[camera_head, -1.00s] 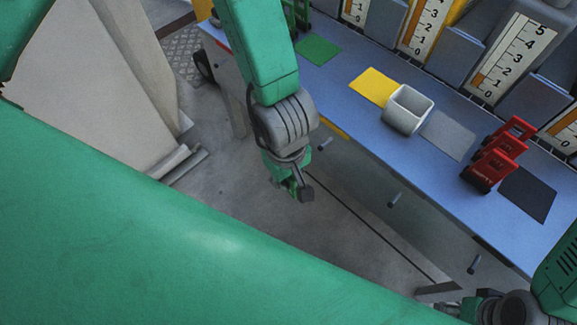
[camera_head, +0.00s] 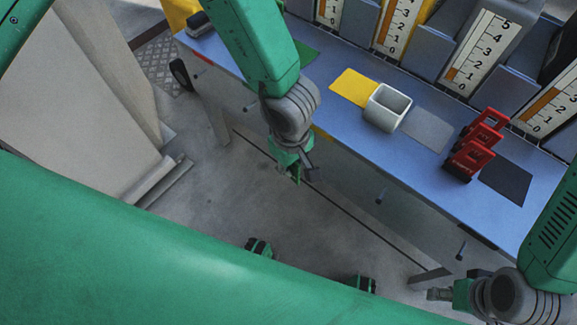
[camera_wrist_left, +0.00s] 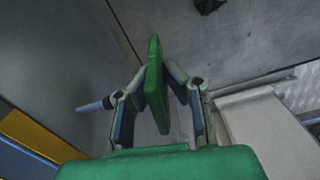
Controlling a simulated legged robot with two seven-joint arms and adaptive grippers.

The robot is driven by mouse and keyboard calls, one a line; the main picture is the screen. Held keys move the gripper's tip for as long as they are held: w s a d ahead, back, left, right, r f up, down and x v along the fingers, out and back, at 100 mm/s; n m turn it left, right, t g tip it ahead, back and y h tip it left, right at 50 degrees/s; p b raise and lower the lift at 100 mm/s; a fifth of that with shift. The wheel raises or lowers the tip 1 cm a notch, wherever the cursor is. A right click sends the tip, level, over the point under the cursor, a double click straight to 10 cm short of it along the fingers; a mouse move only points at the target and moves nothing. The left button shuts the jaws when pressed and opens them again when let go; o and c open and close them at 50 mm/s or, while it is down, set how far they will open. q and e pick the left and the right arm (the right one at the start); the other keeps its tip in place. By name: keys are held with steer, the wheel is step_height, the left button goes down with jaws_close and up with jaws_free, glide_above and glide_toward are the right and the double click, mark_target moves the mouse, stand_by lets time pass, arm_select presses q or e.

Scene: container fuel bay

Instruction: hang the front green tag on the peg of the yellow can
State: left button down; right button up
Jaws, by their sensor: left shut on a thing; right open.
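My left gripper (camera_head: 299,173) is shut on a green tag (camera_wrist_left: 154,82) and holds it in the air in front of the blue bench. In the left wrist view the tag stands edge-on between the fingers (camera_wrist_left: 158,100). A peg (camera_wrist_left: 92,106) sticks out near a yellow band (camera_wrist_left: 38,136) on the bench, left of the gripper; tag and peg look apart. In the head view my left gripper and arm seem to hide that peg. Yellow edges (camera_head: 427,37) show behind the gauges. My right gripper (camera_head: 432,294) is open and empty.
The blue bench (camera_head: 345,140) carries a yellow mat (camera_head: 350,84), white cup (camera_head: 387,108), grey mat (camera_head: 428,130), red tags (camera_head: 470,158) and dark mat (camera_head: 507,179). Other pegs (camera_head: 381,195) (camera_head: 461,250) jut from its front. The floor before it is clear.

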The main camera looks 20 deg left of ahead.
arm_select(q)
steer(key=shift+d, duration=0.4)
steer(key=shift+w+a+r+p, duration=0.1)
steer(key=shift+w+a+p, duration=0.15)
steer(key=shift+p, duration=0.5)
arm_select(e)
steer(key=shift+d+r, duration=0.2)
steer(key=shift+r, duration=0.5)
arm_select(q)
steer(key=shift+w+d, duration=0.1)
arm_select(e)
steer(key=shift+r, duration=0.25)
arm_select(q)
steer(key=shift+w+d+p, duration=0.15)
steer(key=shift+w+p, duration=0.05)
steer(key=shift+p, duration=0.5)
arm_select(e)
steer(key=shift+s+r, duration=0.1)
steer(key=shift+r, duration=0.45)
